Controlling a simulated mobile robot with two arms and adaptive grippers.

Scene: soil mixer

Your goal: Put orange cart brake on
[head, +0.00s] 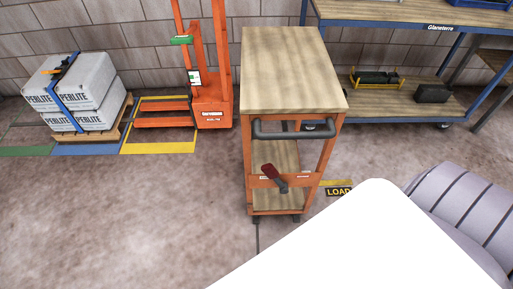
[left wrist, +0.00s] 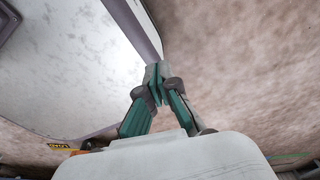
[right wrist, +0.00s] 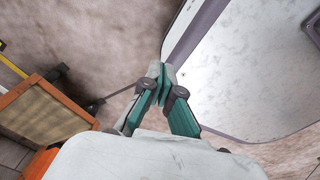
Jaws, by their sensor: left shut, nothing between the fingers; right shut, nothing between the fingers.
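The orange cart (head: 292,70) stands upright in the middle of the head view, with a wooden top, a lower shelf and a dark grey push handle (head: 293,129) facing me. Its brake lever (head: 270,172) has a red end that points up and to the left, on the orange lower crossbar. The cart's wooden panel and orange frame (right wrist: 40,113) also appear at the left of the right wrist view. My left gripper (left wrist: 156,74) is shut and empty over the floor. My right gripper (right wrist: 166,77) is shut and empty, apart from the cart. Neither gripper shows in the head view.
An orange pallet stacker (head: 211,105) and a pallet of perlite bags (head: 75,92) stand at the back left. A blue-framed workbench (head: 400,24) is at the back right. A LOAD floor marking (head: 339,192) lies right of the cart. The floor (head: 130,210) front left is clear.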

